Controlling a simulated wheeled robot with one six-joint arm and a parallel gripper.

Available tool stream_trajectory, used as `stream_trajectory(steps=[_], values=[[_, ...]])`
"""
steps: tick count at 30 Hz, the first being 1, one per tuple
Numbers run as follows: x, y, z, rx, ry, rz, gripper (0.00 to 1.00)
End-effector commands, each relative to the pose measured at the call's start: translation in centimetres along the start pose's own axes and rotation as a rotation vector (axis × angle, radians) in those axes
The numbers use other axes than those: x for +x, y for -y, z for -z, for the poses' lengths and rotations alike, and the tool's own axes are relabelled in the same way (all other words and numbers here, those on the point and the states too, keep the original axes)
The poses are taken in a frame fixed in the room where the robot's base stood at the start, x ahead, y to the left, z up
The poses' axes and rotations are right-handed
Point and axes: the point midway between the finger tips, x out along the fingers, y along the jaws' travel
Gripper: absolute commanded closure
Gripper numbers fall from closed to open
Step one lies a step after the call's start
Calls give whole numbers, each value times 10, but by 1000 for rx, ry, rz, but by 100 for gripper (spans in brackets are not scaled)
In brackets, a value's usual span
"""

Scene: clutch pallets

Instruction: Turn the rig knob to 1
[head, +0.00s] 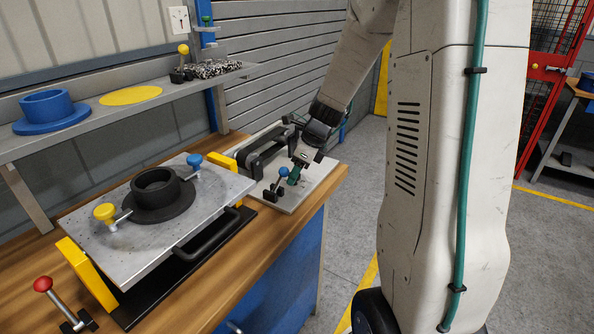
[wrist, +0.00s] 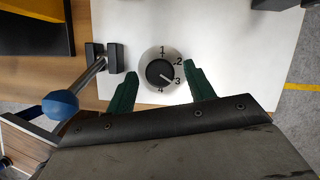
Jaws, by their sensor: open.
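The rig knob (wrist: 160,72) is a dark round knob on a pale dial (wrist: 148,58) marked 1 to 4, seen in the wrist view. Its white pointer line points toward the 3. My gripper (wrist: 161,72) is open, with one green finger on each side of the dial. The fingers look apart from the knob; their height above it is hard to tell. In the head view my gripper (head: 294,177) is low over the pale plate (head: 318,180) at the bench's right end, and the knob cannot be made out there.
A blue-ball lever (wrist: 62,104) stands close left of my gripper; it also shows in the head view (head: 283,173). A black handle (head: 262,150) lies behind on the plate. Left are a metal pallet (head: 95,240) with a black flanged hub (head: 157,200) and a red-ball lever (head: 43,284).

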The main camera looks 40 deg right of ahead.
Motion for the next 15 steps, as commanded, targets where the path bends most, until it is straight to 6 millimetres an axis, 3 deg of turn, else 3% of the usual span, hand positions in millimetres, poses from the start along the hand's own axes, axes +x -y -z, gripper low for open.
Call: stream_trajectory(steps=[8, 12, 15], values=[[2, 0, 0, 0, 0, 0, 50], [1, 0, 0, -1, 0, 0, 88], [1, 0, 0, -1, 0, 0, 91]])
